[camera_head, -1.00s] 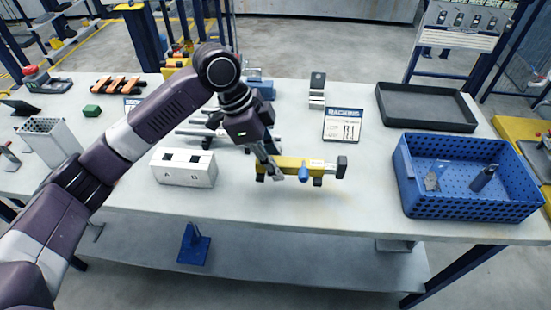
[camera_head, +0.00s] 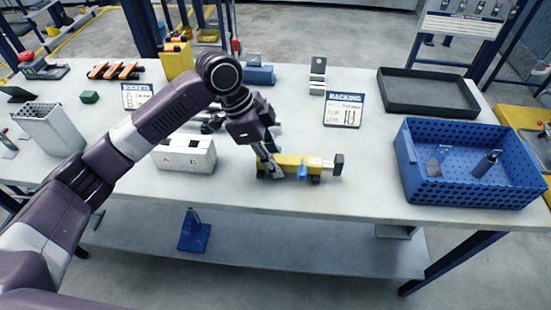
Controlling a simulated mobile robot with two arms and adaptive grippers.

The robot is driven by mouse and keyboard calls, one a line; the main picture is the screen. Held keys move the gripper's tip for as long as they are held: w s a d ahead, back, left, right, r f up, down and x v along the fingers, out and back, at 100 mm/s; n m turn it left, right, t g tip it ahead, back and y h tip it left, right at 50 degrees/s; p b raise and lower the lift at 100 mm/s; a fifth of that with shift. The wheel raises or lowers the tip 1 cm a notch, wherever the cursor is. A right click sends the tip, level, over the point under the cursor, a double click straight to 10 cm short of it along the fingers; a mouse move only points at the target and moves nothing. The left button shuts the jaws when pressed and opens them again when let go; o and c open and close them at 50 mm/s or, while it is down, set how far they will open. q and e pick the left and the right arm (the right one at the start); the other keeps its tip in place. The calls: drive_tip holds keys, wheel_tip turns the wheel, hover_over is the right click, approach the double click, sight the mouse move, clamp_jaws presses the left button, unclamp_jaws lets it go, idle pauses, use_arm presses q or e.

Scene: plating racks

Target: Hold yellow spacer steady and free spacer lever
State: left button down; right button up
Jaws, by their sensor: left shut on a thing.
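The yellow spacer (camera_head: 291,160) is a short bar lying crosswise near the front edge of the workbench in the head view. It has a black block on its right end (camera_head: 338,165) and dark feet below. A small blue lever (camera_head: 302,170) hangs at its front, right of my gripper. My left gripper (camera_head: 271,168) reaches down from the upper left and is shut on the left part of the spacer, hiding some of it. I cannot tell whether the feet touch the bench. My right gripper is not in view.
The bench (camera_head: 340,195) is clear around the spacer's right side. A blue perforated crate (camera_head: 470,195) with a few parts stands at right, a black tray (camera_head: 428,105) behind it. A white block (camera_head: 184,154) sits left. A racking card (camera_head: 343,110) stands behind.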

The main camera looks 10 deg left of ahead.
use_arm(q)
drive_tip(key=shift+f, duration=0.5)
idle(0.4)
drive_tip(key=c, duration=1.7)
unclamp_jaws()
clamp_jaws()
